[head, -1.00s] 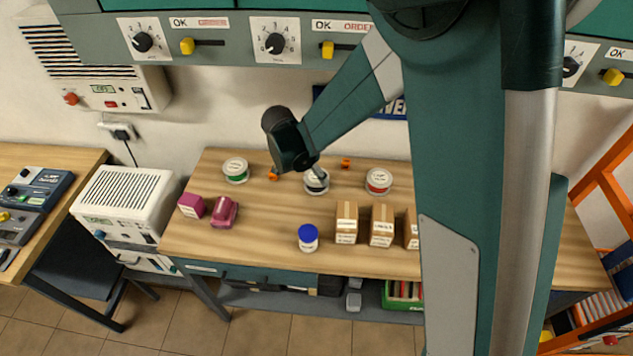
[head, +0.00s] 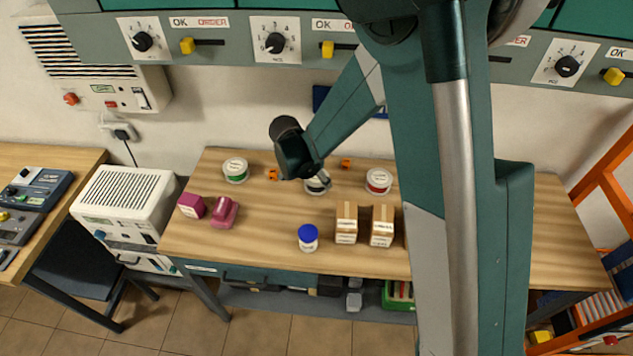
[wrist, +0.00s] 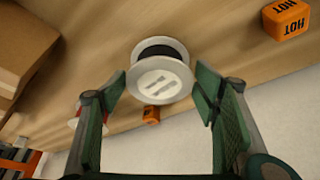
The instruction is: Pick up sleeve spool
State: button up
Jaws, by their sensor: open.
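A white-flanged spool with dark winding (wrist: 165,52) stands ahead of my gripper in the wrist view, its round end facing the camera. The same spool (head: 317,187) shows partly hidden under my gripper in the head view. My gripper (wrist: 161,80) is open and empty, with one finger to each side of the spool's near end; contact cannot be seen. Two similar spools stand on the bench, one with green winding (head: 236,177) to the left and one with red winding (head: 379,188) to the right. Their labels are too small to read.
Cardboard boxes (head: 346,223) stand to the front right. A blue-capped white jar (head: 308,244) is at the front. A magenta box (head: 191,205) and tape dispenser (head: 224,212) are at the left. Small orange cubes (head: 272,174) lie near the spools. The left-middle bench (head: 265,225) is clear.

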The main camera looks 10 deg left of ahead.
jog(key=shift+w+d+f, duration=0.15)
jog(key=shift+f, duration=0.35)
jog(key=c, duration=0.7)
